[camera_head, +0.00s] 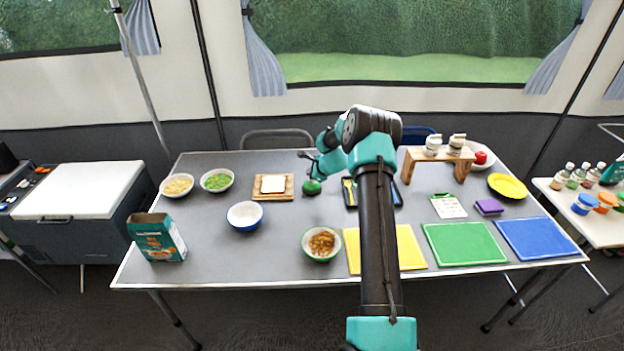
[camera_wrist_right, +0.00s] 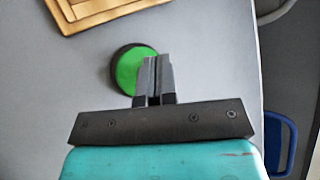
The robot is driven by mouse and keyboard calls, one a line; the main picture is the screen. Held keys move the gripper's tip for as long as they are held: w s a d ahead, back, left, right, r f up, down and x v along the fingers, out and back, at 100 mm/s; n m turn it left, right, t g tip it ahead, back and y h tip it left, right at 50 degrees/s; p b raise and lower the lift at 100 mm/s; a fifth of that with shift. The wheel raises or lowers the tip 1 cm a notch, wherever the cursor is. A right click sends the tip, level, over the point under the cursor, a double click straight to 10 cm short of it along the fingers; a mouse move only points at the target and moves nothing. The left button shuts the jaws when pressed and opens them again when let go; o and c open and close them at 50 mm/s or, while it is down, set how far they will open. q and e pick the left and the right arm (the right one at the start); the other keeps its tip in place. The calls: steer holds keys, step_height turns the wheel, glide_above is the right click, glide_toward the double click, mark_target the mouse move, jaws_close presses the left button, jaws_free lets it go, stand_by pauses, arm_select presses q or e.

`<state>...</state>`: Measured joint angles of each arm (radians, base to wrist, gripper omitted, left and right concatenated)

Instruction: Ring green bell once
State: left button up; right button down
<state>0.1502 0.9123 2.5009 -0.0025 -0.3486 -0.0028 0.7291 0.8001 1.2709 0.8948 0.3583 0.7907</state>
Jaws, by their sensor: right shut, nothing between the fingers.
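The green bell (camera_head: 312,187) stands on the grey table, right of a wooden board with a white slice. In the right wrist view the bell (camera_wrist_right: 130,68) shows as a green disc on a dark round base. My right gripper (camera_head: 308,157) reaches over the table from the front. In the right wrist view its fingers (camera_wrist_right: 154,62) are shut together and empty, and they cover the right part of the bell. I cannot tell whether the fingertips touch it. My left gripper is not in view.
The wooden board (camera_head: 260,194) lies just left of the bell. A dark tray (camera_head: 349,193) is to its right, partly behind my arm. Bowls, including a blue-and-white bowl (camera_head: 245,226), stand further left. The wooden stand (camera_head: 463,167) is at the right.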

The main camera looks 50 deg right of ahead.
steer(key=shift+f, duration=0.5)
stand_by(0.7)
stand_by(0.3)
steer(key=shift+r, duration=0.9)
steer(key=shift+r, duration=2.55)
